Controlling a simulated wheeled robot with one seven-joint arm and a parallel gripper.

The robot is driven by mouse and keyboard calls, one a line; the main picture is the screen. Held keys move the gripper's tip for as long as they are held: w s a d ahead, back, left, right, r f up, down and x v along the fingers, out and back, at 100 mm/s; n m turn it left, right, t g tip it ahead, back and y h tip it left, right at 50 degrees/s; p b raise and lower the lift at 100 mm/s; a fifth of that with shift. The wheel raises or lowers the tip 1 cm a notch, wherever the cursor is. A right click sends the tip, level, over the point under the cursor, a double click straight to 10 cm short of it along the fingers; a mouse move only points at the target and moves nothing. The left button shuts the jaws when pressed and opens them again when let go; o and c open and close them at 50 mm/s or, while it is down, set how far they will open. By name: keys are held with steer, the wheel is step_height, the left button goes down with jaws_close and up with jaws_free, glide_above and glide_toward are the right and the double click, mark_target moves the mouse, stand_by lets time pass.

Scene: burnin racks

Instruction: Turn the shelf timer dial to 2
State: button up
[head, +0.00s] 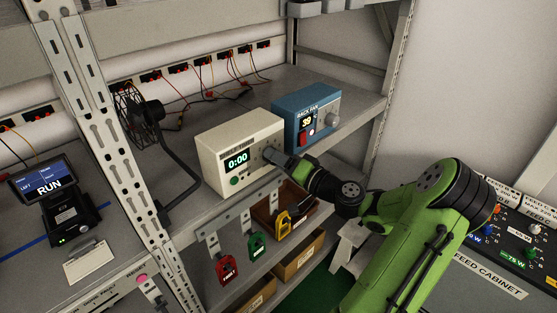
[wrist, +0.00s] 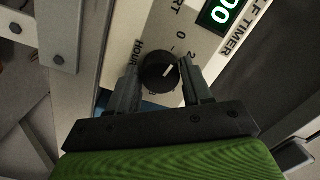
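The cream shelf timer (head: 232,152) stands on the shelf, its green display reading 0:00. A printed 0 (wrist: 180,34) and 2 (wrist: 191,57) stand above and to the right of the dial. My gripper (wrist: 158,72) has one finger against each side of the dial, with no clear gap showing. In the head view my gripper (head: 275,154) hides the dial on the timer's right front.
A blue back fan unit (head: 306,117) showing 39 stands close to the timer's right. Red, green and yellow lockout tags (head: 227,268) hang below the shelf edge. A rack upright (head: 108,130) and black fan (head: 148,112) are to the left. Bare shelf lies behind the timer.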

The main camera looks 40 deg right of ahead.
steer(key=c, duration=0.6)
steer(key=shift+m, duration=0.5)
steer(key=shift+m+p, duration=2.25)
steer(key=shift+m, duration=1.15)
steer(key=shift+t, duration=0.3)
steer(key=o, duration=1)
steer(key=shift+o, duration=0.2)
